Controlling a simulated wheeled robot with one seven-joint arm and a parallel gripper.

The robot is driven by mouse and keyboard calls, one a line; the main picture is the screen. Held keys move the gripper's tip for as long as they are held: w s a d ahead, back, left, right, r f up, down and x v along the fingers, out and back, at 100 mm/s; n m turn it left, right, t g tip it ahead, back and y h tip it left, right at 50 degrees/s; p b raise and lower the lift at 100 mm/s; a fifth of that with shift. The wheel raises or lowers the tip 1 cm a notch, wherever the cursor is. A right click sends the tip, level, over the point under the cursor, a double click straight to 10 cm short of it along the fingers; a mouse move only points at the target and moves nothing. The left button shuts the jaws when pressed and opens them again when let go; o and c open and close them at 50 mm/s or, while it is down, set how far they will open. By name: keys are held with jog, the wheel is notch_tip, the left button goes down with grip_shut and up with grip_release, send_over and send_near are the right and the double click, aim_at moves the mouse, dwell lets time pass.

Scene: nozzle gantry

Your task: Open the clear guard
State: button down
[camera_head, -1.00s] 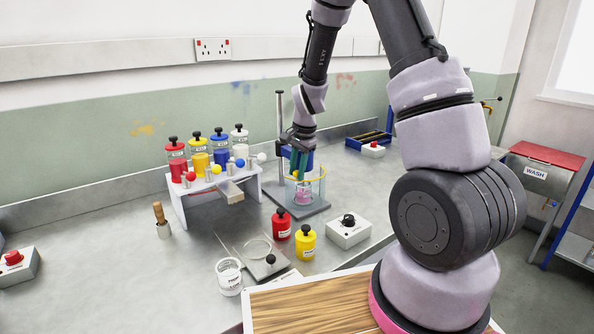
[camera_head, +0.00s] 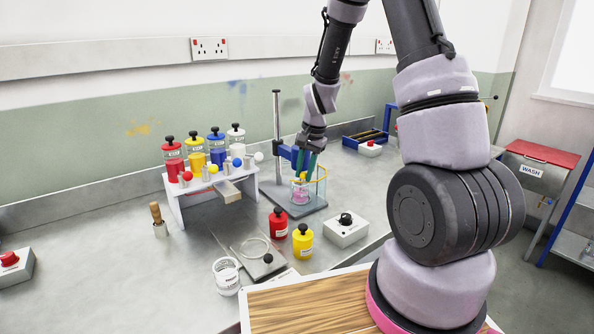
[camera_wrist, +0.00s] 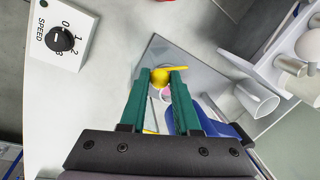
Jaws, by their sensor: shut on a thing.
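The clear guard (camera_head: 321,188) is a curved see-through wall with yellow edging around the pink vessel (camera_head: 301,196) on the mixer stand. My gripper (camera_head: 303,172) reaches down at the guard from above. In the wrist view its green fingers (camera_wrist: 161,76) are closed on a yellow knob (camera_wrist: 160,77), with a yellow bar (camera_wrist: 185,69) running beside it. The knob appears to be part of the guard. The fingers partly hide the guard and the vessel, so how far the guard stands open is unclear.
The stand has a grey post (camera_head: 277,130) and a blue head (camera_head: 287,153) close to my gripper. A bottle rack (camera_head: 181,207) stands left; red (camera_head: 278,222) and yellow (camera_head: 302,240) jars and a speed dial box (camera_head: 347,234) stand in front.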

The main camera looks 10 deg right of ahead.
jog(key=d+n+g, duration=0.2)
jog(key=d+n, duration=1.1)
jog(key=d, duration=0.3)
jog(key=shift+s, duration=0.25)
jog(key=c, duration=0.6)
grip_release()
jog(key=shift+c, duration=0.2)
jog(key=shift+r, duration=0.1)
notch_tip(320, 180, up, 10)
jog(key=d, duration=0.2)
jog(key=shift+w+r, duration=0.2)
jog(key=shift+w, duration=0.25)
